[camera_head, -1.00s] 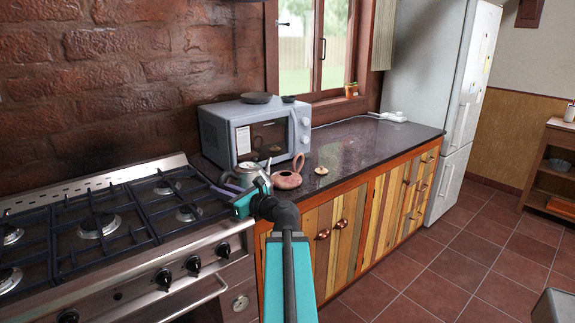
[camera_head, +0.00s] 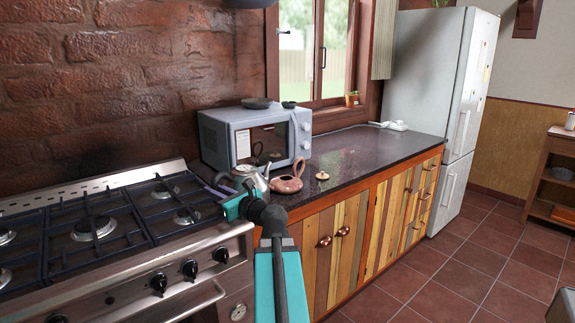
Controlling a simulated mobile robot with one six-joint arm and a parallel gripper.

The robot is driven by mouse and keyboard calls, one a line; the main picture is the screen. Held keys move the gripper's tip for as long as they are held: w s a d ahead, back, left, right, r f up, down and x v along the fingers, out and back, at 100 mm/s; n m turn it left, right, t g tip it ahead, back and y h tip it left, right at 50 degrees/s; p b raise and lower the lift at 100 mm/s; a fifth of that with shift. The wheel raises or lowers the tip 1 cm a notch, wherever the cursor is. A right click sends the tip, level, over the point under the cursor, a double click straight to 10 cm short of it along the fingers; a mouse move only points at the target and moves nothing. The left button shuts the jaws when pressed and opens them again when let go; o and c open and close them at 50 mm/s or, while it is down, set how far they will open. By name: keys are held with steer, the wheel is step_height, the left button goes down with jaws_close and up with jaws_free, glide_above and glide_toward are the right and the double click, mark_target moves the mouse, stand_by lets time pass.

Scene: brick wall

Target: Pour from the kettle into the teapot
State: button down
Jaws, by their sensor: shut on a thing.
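The grey metal kettle (camera_head: 251,180) is at the left end of the dark counter, beside the stove. Its spout side faces right, and it looks roughly upright. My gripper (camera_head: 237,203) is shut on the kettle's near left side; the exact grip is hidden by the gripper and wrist. The reddish-brown teapot (camera_head: 286,185) with a tall looped handle stands on the counter just right of the kettle. Its lid (camera_head: 322,176) lies apart on the counter to the right. I cannot tell whether the kettle touches the counter or the teapot.
A grey microwave (camera_head: 256,137) stands close behind the kettle and teapot, with dark dishes on top. The gas stove (camera_head: 110,235) is at left. The counter (camera_head: 365,150) right of the lid is mostly clear. A fridge (camera_head: 440,80) stands at the far end.

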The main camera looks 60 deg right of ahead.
steer(key=shift+r, duration=0.15)
steer(key=shift+d+r+m+p, duration=0.3)
steer(key=shift+r+p, duration=0.35)
steer(key=shift+p, duration=0.1)
steer(key=d+r+m+p, duration=0.1)
steer(key=r+p, duration=0.1)
steer(key=d+r+m+p, duration=0.1)
steer(key=d+r+p, duration=0.1)
steer(key=r+p, duration=0.1)
steer(key=d+r+m+p, duration=0.2)
steer(key=shift+s+r, duration=0.25)
steer(key=shift+r, duration=0.15)
steer(key=shift+s+d+r+m+p, duration=0.15)
steer(key=shift+d+r+m+p, duration=0.35)
steer(key=shift+d+r+p, duration=0.45)
steer(key=shift+s+d+r+m+p, duration=0.2)
steer(key=shift+d+r+m+p, duration=0.7)
steer(key=shift+d+r, duration=0.4)
steer(key=shift+s+d+r+m+p, duration=0.1)
steer(key=shift+d+r+m+p, duration=0.15)
steer(key=shift+d+r+p, duration=0.3)
steer(key=shift+d+r+m+p, duration=0.25)
steer(key=shift+d+r, duration=0.05)
steer(key=shift+r, duration=0.3)
stand_by(2.6)
